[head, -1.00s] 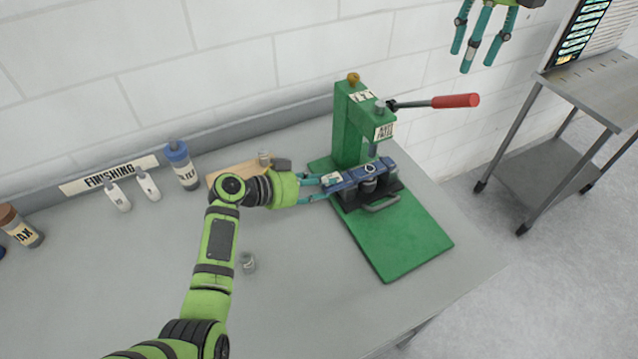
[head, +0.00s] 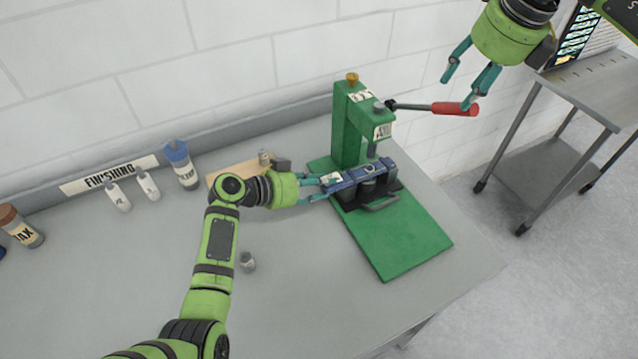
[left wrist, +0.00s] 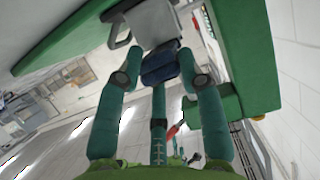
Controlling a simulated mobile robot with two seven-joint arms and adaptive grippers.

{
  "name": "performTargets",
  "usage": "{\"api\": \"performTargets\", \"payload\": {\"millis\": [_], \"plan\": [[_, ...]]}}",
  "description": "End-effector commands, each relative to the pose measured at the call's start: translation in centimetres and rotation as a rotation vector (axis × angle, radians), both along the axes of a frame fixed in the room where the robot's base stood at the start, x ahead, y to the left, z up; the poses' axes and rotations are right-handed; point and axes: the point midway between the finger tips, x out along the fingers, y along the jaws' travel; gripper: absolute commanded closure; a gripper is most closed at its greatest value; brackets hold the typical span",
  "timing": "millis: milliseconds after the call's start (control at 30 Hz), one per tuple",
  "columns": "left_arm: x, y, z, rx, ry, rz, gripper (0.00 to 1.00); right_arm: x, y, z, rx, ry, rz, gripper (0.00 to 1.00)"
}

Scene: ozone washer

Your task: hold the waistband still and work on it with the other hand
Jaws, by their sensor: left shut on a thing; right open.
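The blue waistband (head: 350,178) lies across a dark block under the ram of a green press (head: 350,135). My left gripper (head: 318,187) is shut on the waistband's left end. The left wrist view also shows the blue waistband (left wrist: 158,66) between its fingers. The press has a lever with a red handle (head: 455,108) pointing right. My right gripper (head: 470,85) is open and empty, with its fingertips above and close to the red handle. I cannot tell if a finger touches the handle.
A wooden block (head: 228,170) with small metal parts lies behind my left arm. Several bottles stand along the wall near the "FINISHING" label (head: 108,175). A small metal piece (head: 247,262) is on the bench (head: 300,290). A grey cart (head: 590,90) stands at right.

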Motion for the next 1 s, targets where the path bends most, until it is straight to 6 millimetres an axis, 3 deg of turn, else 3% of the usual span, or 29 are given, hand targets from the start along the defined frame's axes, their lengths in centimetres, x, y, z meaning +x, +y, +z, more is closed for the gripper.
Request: {"api": "performTargets", "payload": {"millis": [100, 333, 767, 800, 900, 1000], "plan": [[0.0, 0.0, -0.1, 0.0, 0.002, -0.001, 0.98, 0.5, 0.2, -1.9, -0.002, 0.003, 0.0, 0.53], [0.0, 0.0, -0.1, 0.001, 0.001, 0.0, 0.98, 1.1, 0.6, -4.1, -0.003, 0.001, -0.001, 0.53], [0.0, 0.0, -0.1, 0.001, 0.001, 0.0, 0.98, 1.3, 0.6, -4.8, -0.004, -0.001, -0.002, 0.53], [0.0, 0.0, -0.1, 0.001, 0.001, 0.0, 0.98, 1.3, 0.6, -4.8, -0.004, -0.001, -0.002, 0.58], [0.0, 0.0, -0.1, 0.001, 0.0, 0.001, 0.98, 1.4, 0.6, -4.8, -0.004, -0.001, -0.002, 0.96], [0.0, 0.0, -0.1, 0.001, 0.001, 0.0, 0.98, 1.4, 0.5, -4.8, -0.005, -0.003, -0.005, 1.0]]}}
